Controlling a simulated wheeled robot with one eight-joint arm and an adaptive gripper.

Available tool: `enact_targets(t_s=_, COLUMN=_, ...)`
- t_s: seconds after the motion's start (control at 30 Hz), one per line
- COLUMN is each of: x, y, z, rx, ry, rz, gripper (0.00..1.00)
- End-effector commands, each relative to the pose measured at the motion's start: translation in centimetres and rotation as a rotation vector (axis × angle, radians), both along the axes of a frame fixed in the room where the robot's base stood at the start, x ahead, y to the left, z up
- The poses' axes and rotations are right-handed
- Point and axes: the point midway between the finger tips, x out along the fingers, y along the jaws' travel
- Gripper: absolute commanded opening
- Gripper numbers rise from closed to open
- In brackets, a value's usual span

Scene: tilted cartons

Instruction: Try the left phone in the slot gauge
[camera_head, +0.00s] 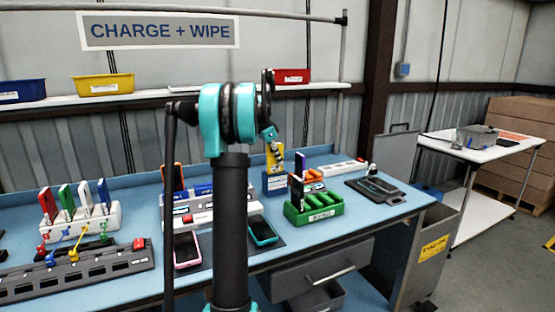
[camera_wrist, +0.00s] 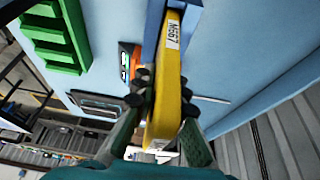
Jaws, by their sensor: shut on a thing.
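My gripper (camera_wrist: 164,98) is shut on a yellow phone (camera_wrist: 170,62), with dark finger pads on both sides of it. A white label shows on its edge. In the head view the yellow phone (camera_head: 274,157) stands upright just over the blue slot gauge (camera_head: 275,184), below my gripper (camera_head: 271,134). In the wrist view its far end meets the blue gauge (camera_wrist: 155,20); I cannot tell how deep it sits in the slot. A pink-edged phone (camera_head: 186,249) and a teal phone (camera_head: 263,231) lie on the bench.
An orange phone (camera_head: 174,178) stands upright at left. A dark pad with a phone (camera_head: 378,186) lies at right. My arm hides part of the bench.

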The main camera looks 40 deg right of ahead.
Motion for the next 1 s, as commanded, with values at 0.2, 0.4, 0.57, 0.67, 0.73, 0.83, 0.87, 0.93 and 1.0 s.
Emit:
enact_targets(t_s=0.2, x=0.0, y=0.0, z=-0.2, rx=0.0, ry=0.0, rz=0.0, gripper=0.0)
enact_targets(t_s=0.4, x=0.0, y=0.0, z=-0.4, rx=0.0, ry=0.0, rz=0.0, gripper=0.0)
enact_targets(t_s=0.57, x=0.0, y=0.0, z=-0.6, rx=0.0, ry=0.0, rz=0.0, gripper=0.0)
enact_targets(t_s=0.67, x=0.0, y=0.0, z=-0.7, rx=0.0, ry=0.0, rz=0.0, gripper=0.0)
enact_targets(t_s=0.73, x=0.0, y=0.0, z=-0.8, rx=0.0, ry=0.0, rz=0.0, gripper=0.0)
enact_targets(t_s=0.83, x=0.0, y=0.0, z=-0.9, rx=0.0, ry=0.0, rz=0.0, gripper=0.0)
enact_targets(t_s=0.87, x=0.0, y=0.0, z=-1.0, rx=0.0, ry=0.0, rz=0.0, gripper=0.0)
enact_targets(t_s=0.93, x=0.0, y=0.0, z=-1.0, rx=0.0, ry=0.0, rz=0.0, gripper=0.0)
enact_targets(t_s=1.0, x=0.0, y=0.0, z=-1.1, rx=0.0, ry=0.0, rz=0.0, gripper=0.0)
